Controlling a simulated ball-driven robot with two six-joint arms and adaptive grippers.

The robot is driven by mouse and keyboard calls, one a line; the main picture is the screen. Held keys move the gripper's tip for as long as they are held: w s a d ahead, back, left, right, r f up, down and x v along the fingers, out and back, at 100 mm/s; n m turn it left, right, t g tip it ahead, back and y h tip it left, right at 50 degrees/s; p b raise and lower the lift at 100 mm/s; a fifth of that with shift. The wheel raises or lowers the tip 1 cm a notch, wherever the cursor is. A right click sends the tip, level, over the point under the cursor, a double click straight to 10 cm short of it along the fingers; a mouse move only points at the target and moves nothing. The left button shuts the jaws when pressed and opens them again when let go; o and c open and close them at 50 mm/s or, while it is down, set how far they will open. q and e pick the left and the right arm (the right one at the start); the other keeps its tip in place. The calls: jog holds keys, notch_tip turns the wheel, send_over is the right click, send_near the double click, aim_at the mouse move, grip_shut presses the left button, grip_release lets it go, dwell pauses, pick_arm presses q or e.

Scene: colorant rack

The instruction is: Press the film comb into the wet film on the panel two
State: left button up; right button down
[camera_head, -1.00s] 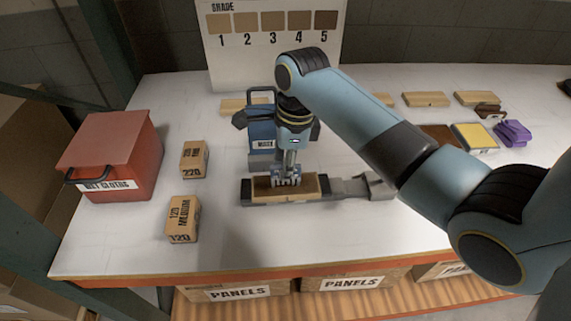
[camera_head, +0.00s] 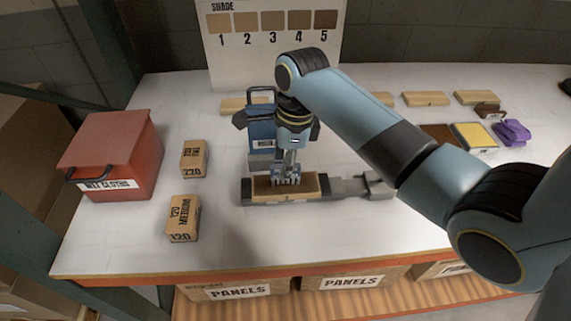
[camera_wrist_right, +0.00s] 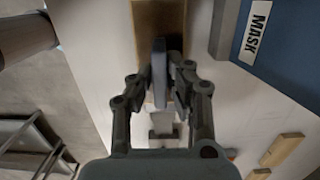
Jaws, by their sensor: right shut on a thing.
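A wooden panel (camera_head: 306,186) with a darker brown top is held in a grey vise (camera_head: 348,189) near the middle of the table. My right gripper (camera_head: 289,165) points down over this panel. It is shut on the film comb (camera_head: 286,180), a small grey toothed piece at the panel's top face. In the right wrist view my right gripper (camera_wrist_right: 168,82) grips the comb (camera_wrist_right: 159,60), with the brown panel (camera_wrist_right: 155,22) beyond it. I cannot tell whether the teeth touch the film. My left gripper is not in view.
A blue mask box (camera_head: 262,132) stands just behind the panel. A red wet-cloths bin (camera_head: 120,150) and two sanding blocks, one at the back (camera_head: 193,159) and one in front (camera_head: 183,218), are to the left. Panels (camera_head: 425,99), a yellow-topped block (camera_head: 474,137) and a purple cloth (camera_head: 513,132) lie right.

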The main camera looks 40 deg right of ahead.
jog(key=shift+s+f, duration=0.1)
jog(key=shift+r, duration=3.6)
jog(key=shift+f, duration=0.1)
